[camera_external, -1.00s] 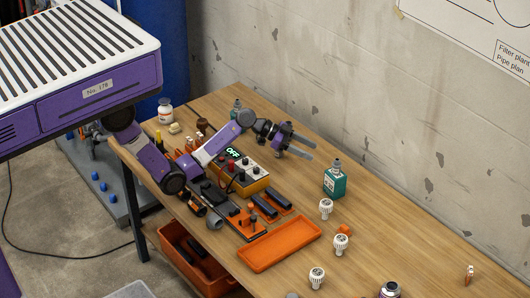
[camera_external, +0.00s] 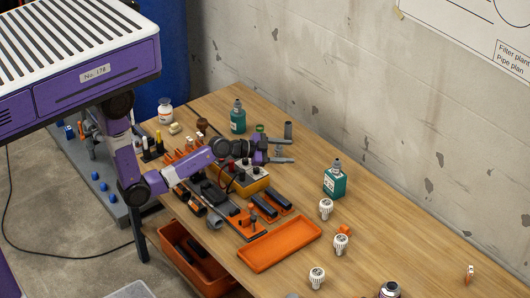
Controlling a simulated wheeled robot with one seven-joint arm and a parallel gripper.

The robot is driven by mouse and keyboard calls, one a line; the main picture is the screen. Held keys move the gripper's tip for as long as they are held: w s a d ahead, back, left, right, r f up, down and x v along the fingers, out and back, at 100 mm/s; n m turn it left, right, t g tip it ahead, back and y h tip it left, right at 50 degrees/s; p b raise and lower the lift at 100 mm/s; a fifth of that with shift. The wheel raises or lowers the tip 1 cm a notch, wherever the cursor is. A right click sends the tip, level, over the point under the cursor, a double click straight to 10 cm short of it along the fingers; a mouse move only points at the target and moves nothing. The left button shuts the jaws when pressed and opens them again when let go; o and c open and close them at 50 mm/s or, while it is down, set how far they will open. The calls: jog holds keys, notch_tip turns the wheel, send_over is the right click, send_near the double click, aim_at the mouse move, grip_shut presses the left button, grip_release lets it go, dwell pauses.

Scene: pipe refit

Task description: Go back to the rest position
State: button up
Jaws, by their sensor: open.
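My purple arm reaches from the left over the wooden table (camera_external: 395,235). My gripper (camera_external: 289,153) is at its end, pointing right, with its two grey fingers apart and nothing between them. It is above the table's back part, just behind the yellow control box (camera_external: 254,187). My arm covers part of that box, including its display. A dark grey upright cylinder (camera_external: 288,130) shows just behind the fingers.
Teal bottles stand behind my arm (camera_external: 238,120) and to the right (camera_external: 334,182). An orange tray (camera_external: 279,244) and several white bulb-like parts (camera_external: 341,244) are in front. Orange tool holders (camera_external: 182,168) lie under my arm. A concrete wall (camera_external: 330,70) bounds the back.

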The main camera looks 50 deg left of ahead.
jog(key=s+a+f+n+y+b, duration=0.1)
jog(key=s+a+n, duration=0.1)
jog(key=s, duration=0.6)
jog(key=s+a+f+n+t+y, duration=0.1)
jog(key=s+a, duration=0.3)
jog(key=s, duration=0.5)
jog(key=s+a+f+n+y+b, duration=0.1)
jog(key=s+a+f+n+y, duration=0.1)
jog(key=s, duration=0.6)
jog(key=shift+s+a+f+n+t+y+b, duration=0.15)
jog(key=shift+s+a+n+t+y, duration=0.1)
jog(key=shift+a+n, duration=0.3)
jog(key=shift+s+a+f+n+t+y+b, duration=0.15)
jog(key=shift+a+n+y, duration=0.1)
jog(key=shift+a+n, duration=0.25)
jog(key=s+a+r+n+b, duration=0.1)
jog(key=s+a+r+n, duration=0.1)
jog(key=s, duration=0.5)
jog(key=s+a+r+n+y+b, duration=0.1)
jog(key=s+a+r+n, duration=0.1)
jog(key=s, duration=0.6)
jog(key=shift+a+r+g+b, duration=0.35)
jog(key=shift+a+r, duration=0.4)
jog(key=shift+a, duration=0.2)
dwell(2.0)
